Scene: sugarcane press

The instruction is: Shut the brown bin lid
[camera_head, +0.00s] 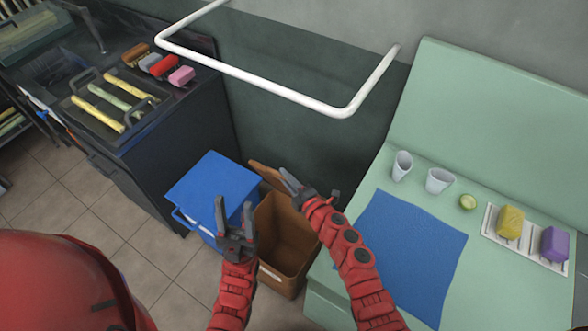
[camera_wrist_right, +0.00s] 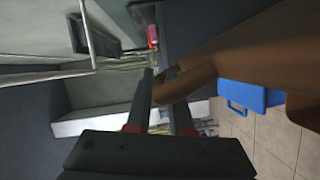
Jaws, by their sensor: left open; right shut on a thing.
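The brown bin (camera_head: 283,247) stands on the floor between the blue container and the green bench. Its interior shows, so it is open. Its brown lid (camera_head: 266,176) is raised at the bin's back, near the wall. My right gripper (camera_head: 287,178) is shut on the lid's edge; in the right wrist view the brown lid (camera_wrist_right: 187,85) runs between the fingers (camera_wrist_right: 162,98). My left gripper (camera_head: 234,204) is open and empty, fingers pointing up, in front of the blue container and beside the bin's left side.
The closed blue container (camera_head: 212,187) stands close to the bin's left; it also shows in the wrist view (camera_wrist_right: 252,96). A white rail (camera_head: 260,78) juts from the wall above. The green bench (camera_head: 500,290) bounds the right, a dark counter (camera_head: 185,140) the left.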

